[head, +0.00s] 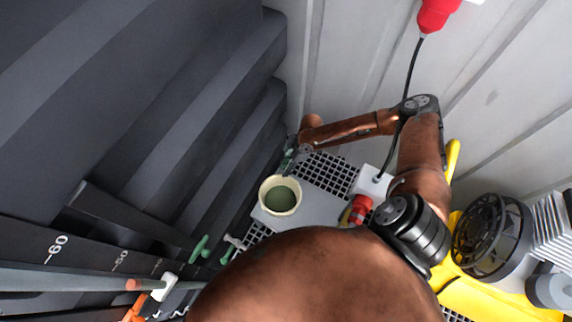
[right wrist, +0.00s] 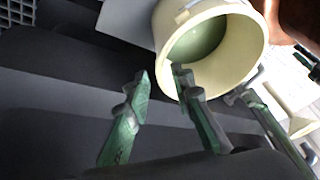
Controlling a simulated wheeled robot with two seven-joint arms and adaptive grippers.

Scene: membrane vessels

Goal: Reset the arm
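My right arm (head: 345,130) reaches across the upper middle of the head view, and its small, dark gripper (head: 292,160) is just above a cream cup (head: 267,205). The cup is round and open at the top, with dark green inside. In the right wrist view the cup (right wrist: 255,55) is at the top right, close beyond the green fingers of my right gripper (right wrist: 162,80).
The cup stands on a grey plate (head: 322,207) over a black grating (head: 328,172). Dark ribbed walls rise on the left and pale panels at the back. A red-capped fitting (head: 359,208) and a black wheel (head: 492,235) are on the right.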

